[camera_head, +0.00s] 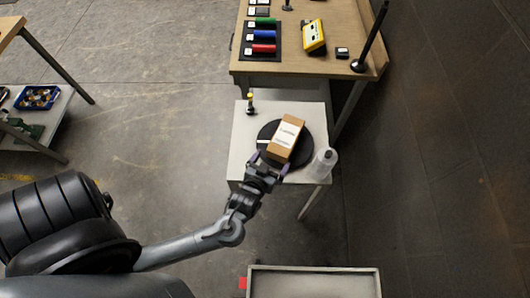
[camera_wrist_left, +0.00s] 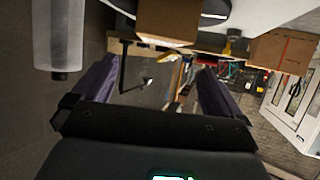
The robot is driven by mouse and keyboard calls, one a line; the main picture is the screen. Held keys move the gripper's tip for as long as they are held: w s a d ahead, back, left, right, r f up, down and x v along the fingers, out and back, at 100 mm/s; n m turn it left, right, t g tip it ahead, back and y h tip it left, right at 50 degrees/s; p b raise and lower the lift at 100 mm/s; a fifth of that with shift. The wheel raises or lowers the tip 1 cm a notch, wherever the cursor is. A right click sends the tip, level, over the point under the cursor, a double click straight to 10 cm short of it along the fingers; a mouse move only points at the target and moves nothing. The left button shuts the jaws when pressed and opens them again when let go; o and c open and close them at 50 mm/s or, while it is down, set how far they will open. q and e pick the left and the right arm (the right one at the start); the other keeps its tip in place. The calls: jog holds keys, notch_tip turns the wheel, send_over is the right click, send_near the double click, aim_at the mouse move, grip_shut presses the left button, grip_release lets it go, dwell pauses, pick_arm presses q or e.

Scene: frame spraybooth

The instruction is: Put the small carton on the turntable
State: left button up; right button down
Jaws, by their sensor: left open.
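The small carton (camera_head: 286,138) is a brown box with a white label, and it appears to rest on the black round turntable (camera_head: 264,134) on the pale table. It also shows at the top of the left wrist view (camera_wrist_left: 180,20), with the dark turntable edge (camera_wrist_left: 216,8) beside it. My left gripper (camera_head: 270,165) is open at the near end of the carton. In the left wrist view its purple fingers (camera_wrist_left: 155,88) are apart with nothing between them, and the carton lies beyond them. My right gripper is out of view.
A white bottle (camera_head: 325,162) stands close right of the turntable. A small yellow-and-black item (camera_head: 250,103) stands at the pale table's back left. A wooden bench (camera_head: 290,68) behind holds coloured rolls and a yellow device (camera_head: 313,37). A grey tray (camera_head: 313,270) lies in front.

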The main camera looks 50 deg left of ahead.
pick_arm(q)
jog(key=s+d+r+m+g+h, duration=0.2)
jog(key=s+m+g, duration=0.1)
jog(key=s, duration=0.3)
jog(key=s+d+r+m+g+h, duration=0.2)
jog(key=s+m+g+h, duration=0.1)
jog(key=s+g, duration=0.2)
jog(key=shift+s+d+m+g, duration=0.15)
jog(key=shift+s+m+g, duration=0.15)
jog(key=shift+s, duration=0.95)
notch_tip(320, 180, up, 23)
jog(key=p, duration=2.2)
jog(key=shift+p, duration=0.4)
jog(key=shift+f, duration=0.2)
